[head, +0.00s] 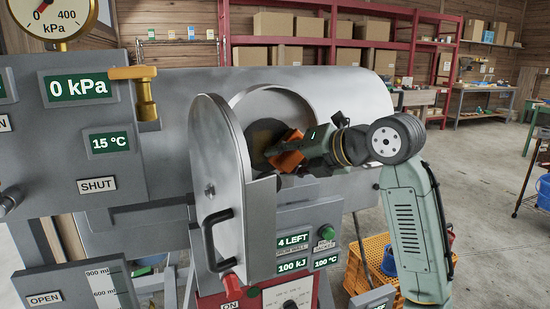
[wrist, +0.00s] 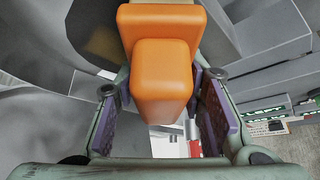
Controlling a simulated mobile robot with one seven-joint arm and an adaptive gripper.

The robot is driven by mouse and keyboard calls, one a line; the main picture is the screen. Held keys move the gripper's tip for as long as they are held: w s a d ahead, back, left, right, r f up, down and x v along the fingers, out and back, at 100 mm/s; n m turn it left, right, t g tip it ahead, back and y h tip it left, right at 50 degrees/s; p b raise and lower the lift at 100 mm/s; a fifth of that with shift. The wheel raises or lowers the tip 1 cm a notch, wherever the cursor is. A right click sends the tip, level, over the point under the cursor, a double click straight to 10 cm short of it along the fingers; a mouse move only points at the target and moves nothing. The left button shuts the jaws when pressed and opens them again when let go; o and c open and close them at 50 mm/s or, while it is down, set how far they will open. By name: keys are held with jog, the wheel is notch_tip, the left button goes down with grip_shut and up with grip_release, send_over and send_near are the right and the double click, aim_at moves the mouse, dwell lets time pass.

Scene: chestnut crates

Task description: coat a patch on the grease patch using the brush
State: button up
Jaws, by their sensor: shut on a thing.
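My gripper (head: 290,155) is shut on an orange block-shaped thing, which I take to be the brush (wrist: 162,75). The brush also shows in the head view (head: 288,157) at the round opening of a grey metal chamber. It sits between my two finger pads in the wrist view. Its bristles cannot be made out. A dull brown area, possibly the grease patch (wrist: 103,45), lies beyond the brush at upper left in the wrist view. A brownish dark surface also shows inside the opening in the head view (head: 263,136). Whether the brush touches it I cannot tell.
The chamber's door (head: 218,165) stands open left of my gripper, with a black handle (head: 217,240). A control panel with green displays (head: 293,242) is below the opening. A yellow crate (head: 372,255) stands on the floor. Red shelving (head: 335,40) with boxes is behind.

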jog(key=shift+w+d, duration=0.15)
